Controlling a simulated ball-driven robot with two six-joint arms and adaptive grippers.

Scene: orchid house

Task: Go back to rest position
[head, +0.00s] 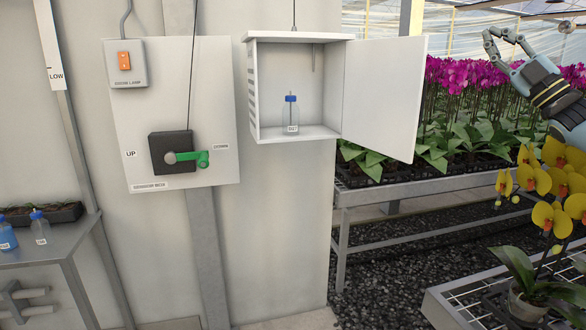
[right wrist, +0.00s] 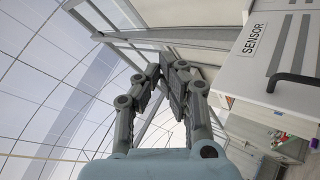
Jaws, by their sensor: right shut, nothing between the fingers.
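My right gripper (head: 507,45) is raised at the upper right of the head view, in front of the rows of orchids. Its arm comes in from the right edge. In the right wrist view the fingers (right wrist: 170,70) come together, shut and empty, pointing up toward the roof frame. My left gripper is not in the head view.
An open white cabinet (head: 254,90) holds a blue-capped bottle (head: 291,115); its door (head: 385,95) stands open to the right. Left of it is a panel with a green-handled switch (head: 190,158). Yellow orchids (head: 550,218) stand on a bench at lower right.

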